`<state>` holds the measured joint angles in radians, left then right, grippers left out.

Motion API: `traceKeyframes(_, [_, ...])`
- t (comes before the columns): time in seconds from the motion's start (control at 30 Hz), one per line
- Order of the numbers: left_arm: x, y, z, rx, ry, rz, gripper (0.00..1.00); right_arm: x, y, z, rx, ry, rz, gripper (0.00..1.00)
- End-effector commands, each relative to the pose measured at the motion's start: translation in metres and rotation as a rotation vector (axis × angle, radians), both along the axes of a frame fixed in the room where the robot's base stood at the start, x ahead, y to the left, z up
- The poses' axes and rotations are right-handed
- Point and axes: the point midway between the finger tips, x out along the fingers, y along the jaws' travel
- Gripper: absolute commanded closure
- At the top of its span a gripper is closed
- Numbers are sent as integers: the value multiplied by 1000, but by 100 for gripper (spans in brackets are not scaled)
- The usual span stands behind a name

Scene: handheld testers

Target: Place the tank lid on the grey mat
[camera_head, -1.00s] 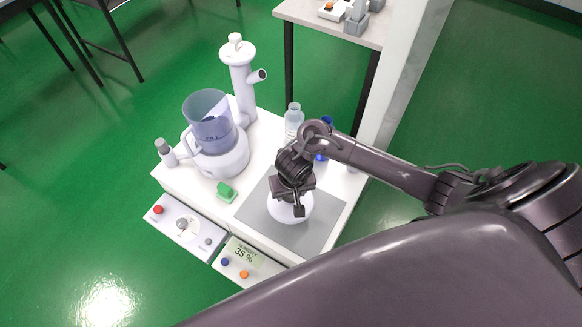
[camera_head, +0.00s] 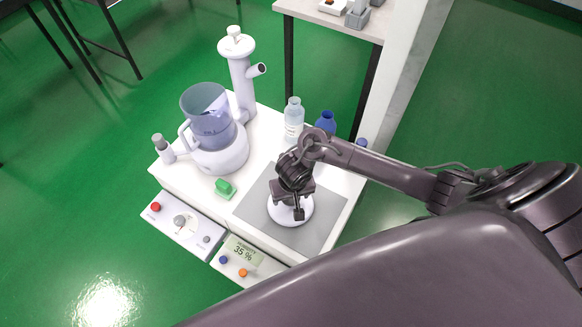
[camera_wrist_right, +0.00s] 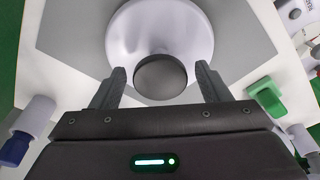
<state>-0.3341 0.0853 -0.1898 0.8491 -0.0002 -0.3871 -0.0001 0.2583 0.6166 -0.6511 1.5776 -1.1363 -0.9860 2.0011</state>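The tank lid (camera_head: 278,213) is a white round dome with a dark grey knob. It appears to rest on the grey mat (camera_head: 253,212), inside its edges. The right wrist view also shows the lid (camera_wrist_right: 125,38), its knob (camera_wrist_right: 160,77) and the mat (camera_wrist_right: 75,30). My right gripper (camera_wrist_right: 161,80) is open, with one finger on each side of the knob and a visible gap on both sides. In the head view the right gripper (camera_head: 296,208) is directly over the lid and hides part of it. My left gripper is not in view.
The white humidifier with its clear tank (camera_head: 207,125) stands left of the mat. A green block (camera_head: 225,188) lies between them. A clear bottle (camera_head: 293,118) and a blue bottle (camera_head: 326,122) stand behind the mat. A control panel (camera_head: 183,224) and a humidity display (camera_head: 243,252) are at the front.

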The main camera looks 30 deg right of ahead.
Motion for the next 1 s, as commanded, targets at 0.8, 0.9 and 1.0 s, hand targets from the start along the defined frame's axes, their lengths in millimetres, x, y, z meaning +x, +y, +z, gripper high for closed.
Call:
traceKeyframes(0.8, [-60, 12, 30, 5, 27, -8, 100, -11, 3, 89, 0, -2, 0, 29])
traceKeyframes(0.9, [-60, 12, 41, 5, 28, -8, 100, -14, 4, 105, 2, -2, -1, 29])
traceKeyframes(1.0, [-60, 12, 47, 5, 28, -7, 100, -16, 5, 116, 1, 0, 0, 29])
